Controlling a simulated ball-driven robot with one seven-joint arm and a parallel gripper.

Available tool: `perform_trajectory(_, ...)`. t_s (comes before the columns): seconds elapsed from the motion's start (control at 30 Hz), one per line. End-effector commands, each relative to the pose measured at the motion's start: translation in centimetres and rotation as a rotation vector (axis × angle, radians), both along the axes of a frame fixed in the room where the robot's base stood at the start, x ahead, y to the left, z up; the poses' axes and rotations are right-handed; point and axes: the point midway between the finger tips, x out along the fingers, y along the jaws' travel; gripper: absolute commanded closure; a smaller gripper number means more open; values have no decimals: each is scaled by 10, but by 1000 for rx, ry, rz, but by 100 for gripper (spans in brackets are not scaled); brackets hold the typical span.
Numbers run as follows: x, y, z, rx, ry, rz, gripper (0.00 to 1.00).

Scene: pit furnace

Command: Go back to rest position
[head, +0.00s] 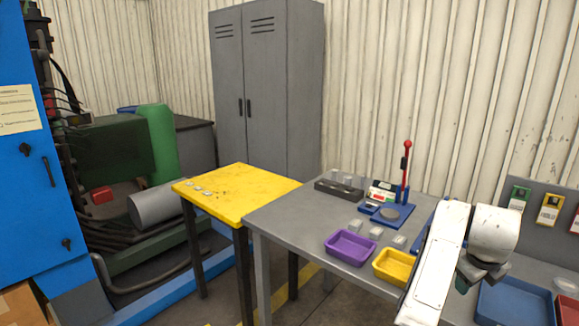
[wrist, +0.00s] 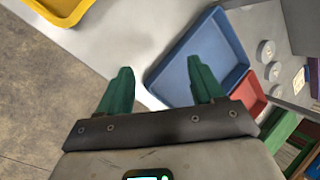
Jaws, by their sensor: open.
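My gripper (wrist: 160,88) is open in the wrist view, with its two green fingers apart and nothing between them. It hangs above the front edge of the grey table, beside the blue tray (wrist: 192,55). In the head view my white arm reaches over the right part of the grey table (head: 290,225), and my gripper (head: 480,275) shows only in part at the wrist's lower end. The blue tray also shows in the head view (head: 515,305), just right of my gripper.
A purple tray (head: 350,248) and a yellow tray (head: 393,267) sit on the grey table. Small clear blocks, a dark holder and a blue press with a red-knobbed lever (head: 405,175) stand behind. A yellow table (head: 237,195) adjoins at left. A grey locker (head: 265,85) stands behind.

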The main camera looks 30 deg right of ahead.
Motion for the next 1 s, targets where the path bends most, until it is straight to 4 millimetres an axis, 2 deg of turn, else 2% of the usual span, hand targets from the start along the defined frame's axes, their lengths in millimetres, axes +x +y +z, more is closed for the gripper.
perform_trajectory(0.27,-19,49,-45,-191,370,704,33)
perform_trajectory(0.37,-26,76,-65,-240,500,987,33)
perform_trajectory(0.57,-50,141,-110,-313,727,1587,33)
perform_trajectory(0.67,-69,180,-134,-339,811,1903,33)
perform_trajectory(0.8,-105,239,-163,-373,872,2353,33)
perform_trajectory(0.9,-134,279,-179,-398,866,2651,33)
perform_trajectory(1.0,-160,311,-189,-425,831,2885,33)
